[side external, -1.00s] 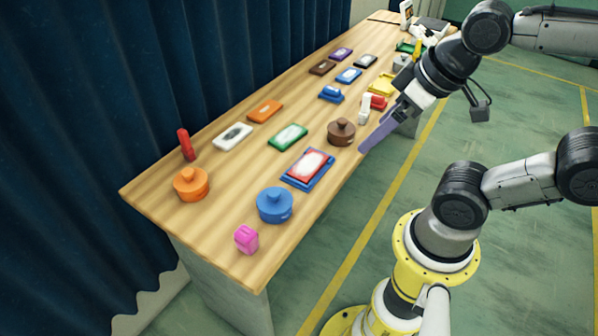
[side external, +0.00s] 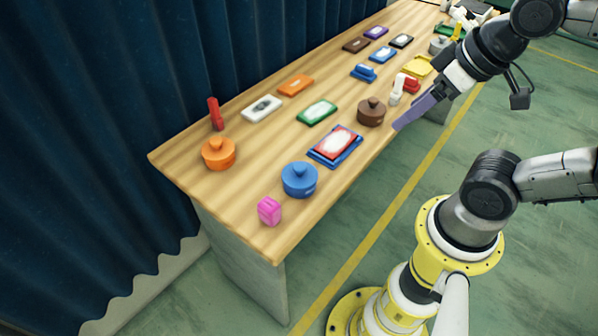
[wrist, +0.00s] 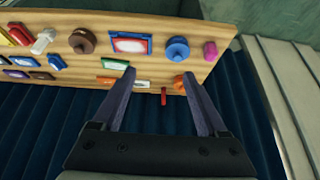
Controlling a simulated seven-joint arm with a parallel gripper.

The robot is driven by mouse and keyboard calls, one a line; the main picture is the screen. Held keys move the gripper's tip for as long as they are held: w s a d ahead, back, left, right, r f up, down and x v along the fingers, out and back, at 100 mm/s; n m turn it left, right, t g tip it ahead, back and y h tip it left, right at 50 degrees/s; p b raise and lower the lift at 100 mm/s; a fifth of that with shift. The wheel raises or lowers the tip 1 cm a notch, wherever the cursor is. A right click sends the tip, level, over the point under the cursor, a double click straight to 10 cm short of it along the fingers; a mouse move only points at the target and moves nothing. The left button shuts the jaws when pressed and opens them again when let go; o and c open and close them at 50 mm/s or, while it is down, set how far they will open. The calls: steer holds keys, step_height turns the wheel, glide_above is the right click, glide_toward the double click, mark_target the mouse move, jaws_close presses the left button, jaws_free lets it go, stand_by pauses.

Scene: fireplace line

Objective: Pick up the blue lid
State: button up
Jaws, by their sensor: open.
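A round blue pot with a knobbed blue lid (side external: 299,172) stands upright near the front end of the table. In the wrist view the blue lid (wrist: 177,46) is seen from above, beyond my fingertips. My gripper (side external: 398,125) is at the table's right edge, beside the brown pot and well apart from the blue lid. In the wrist view my gripper (wrist: 158,73) has its two purple fingers spread with nothing held between them.
Near the blue lid are a pink block (side external: 269,211), an orange pot (side external: 219,153), a blue-rimmed tray with a red-and-white piece (side external: 335,143) and a brown pot (side external: 371,112). Several coloured flat pieces lie farther back. Dark curtains (side external: 100,120) hang along the table's left side.

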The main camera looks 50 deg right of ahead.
steer(key=w+r+m+g, duration=0.1)
steer(key=w+r+m, duration=0.2)
steer(key=w+m, duration=0.55)
steer(key=m+g, duration=0.5)
steer(key=m, duration=0.2)
glide_above(299, 166)
steer(key=shift+n, duration=0.25)
step_height(299, 166, down, 18)
steer(key=shift+s+f, duration=0.15)
steer(key=shift+f, duration=2.9)
steer(key=shift+c, duration=0.2)
